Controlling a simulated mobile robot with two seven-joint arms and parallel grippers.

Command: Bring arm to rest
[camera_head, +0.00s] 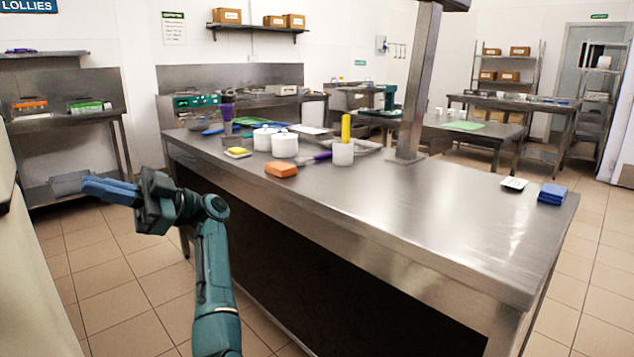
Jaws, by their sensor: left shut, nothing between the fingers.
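My left arm (213,270) comes up from the bottom of the head view, teal and dark. It is bent at the wrist, and the hand points left. My left gripper (106,190), with blue fingers, is shut and empty. It is over the tiled floor, to the left of the long steel table (400,210) and apart from it. My right gripper is not in view.
A side bench (70,118) stands left. Floor (110,255) around the arm is clear.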

